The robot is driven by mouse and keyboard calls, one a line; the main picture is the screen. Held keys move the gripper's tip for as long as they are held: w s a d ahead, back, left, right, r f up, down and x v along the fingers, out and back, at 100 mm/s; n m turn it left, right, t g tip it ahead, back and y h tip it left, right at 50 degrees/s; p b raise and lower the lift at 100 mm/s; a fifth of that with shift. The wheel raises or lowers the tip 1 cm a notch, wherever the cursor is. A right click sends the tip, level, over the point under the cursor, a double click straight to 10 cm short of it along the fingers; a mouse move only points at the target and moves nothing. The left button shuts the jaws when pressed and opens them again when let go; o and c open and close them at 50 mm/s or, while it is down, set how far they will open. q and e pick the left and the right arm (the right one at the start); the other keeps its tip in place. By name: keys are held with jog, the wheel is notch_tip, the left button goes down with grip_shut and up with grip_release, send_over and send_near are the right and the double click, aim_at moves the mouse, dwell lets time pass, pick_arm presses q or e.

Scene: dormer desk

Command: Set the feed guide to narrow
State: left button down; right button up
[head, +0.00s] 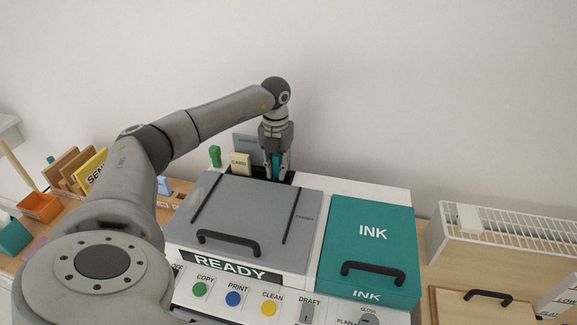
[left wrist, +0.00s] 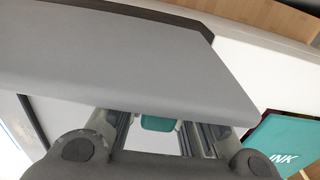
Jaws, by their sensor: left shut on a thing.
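The printer (head: 385,180) has a feed slot at its back, with a grey upright panel (head: 246,143) and a cream CARD tab (head: 240,164) beside it. My left gripper (head: 277,172) points down at the right part of this slot. It is shut on a small teal piece, the feed guide (head: 276,165), which shows between the fingers. In the left wrist view the teal guide (left wrist: 158,123) sits between the two fingers, under the edge of a large grey panel (left wrist: 150,60). Its lower part is hidden. My right gripper is not in view.
A grey lid (head: 245,205) with a black handle lies in front of the slot, and a teal INK cover (head: 370,235) is to its right. A green knob (head: 215,155) stands left of the slot. A white rack (head: 510,235) is at far right.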

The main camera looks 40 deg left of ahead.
pick_arm(q)
jog(key=a, duration=0.1)
jog(key=s+a, duration=0.1)
jog(key=a, duration=0.1)
jog(key=shift+s+a, duration=0.2)
jog(key=shift+s, duration=0.2)
jog(key=shift+d, duration=0.1)
jog(key=c, duration=1.3)
grip_release()
jog(key=shift+r, duration=0.1)
notch_tip(320, 180, up, 12)
jog(key=shift+f, duration=0.1)
